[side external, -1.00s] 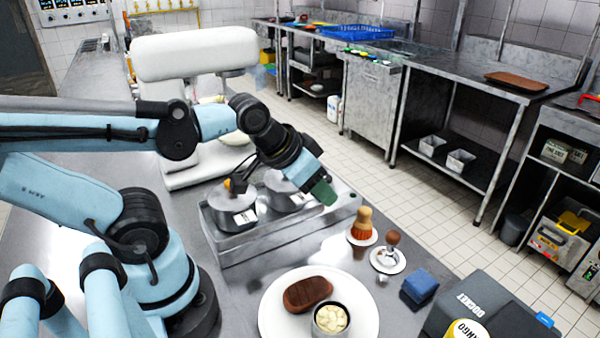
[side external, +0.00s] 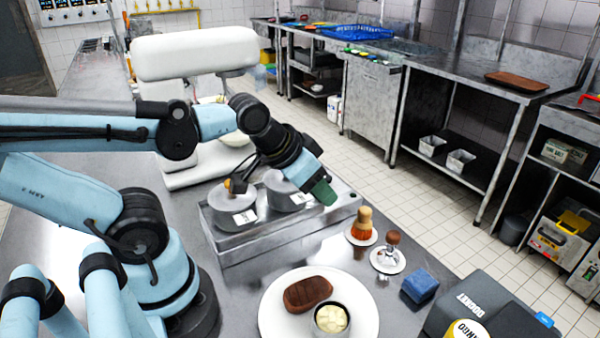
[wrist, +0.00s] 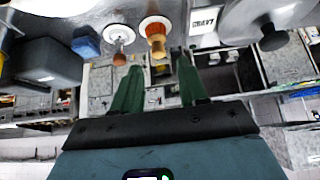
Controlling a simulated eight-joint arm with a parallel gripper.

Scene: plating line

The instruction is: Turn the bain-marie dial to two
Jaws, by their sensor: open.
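The bain-marie (side external: 268,243) is a low steel bath on the counter. Two lidded steel pots sit in it, a left one (side external: 228,213) and a right one (side external: 279,202), with white labels on them. I cannot make out the dial in either view; it may be hidden. My gripper (side external: 322,193) has green fingers and hangs over the right end of the bain-marie, tilted down to the right. In the wrist view, the two fingers of my gripper (wrist: 158,65) stand apart with nothing held between them. One pot (wrist: 262,18) shows at the upper right there.
A wooden-handled brush (side external: 361,225) and a tamper-like tool (side external: 391,246) stand on small white dishes right of the bain-marie.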

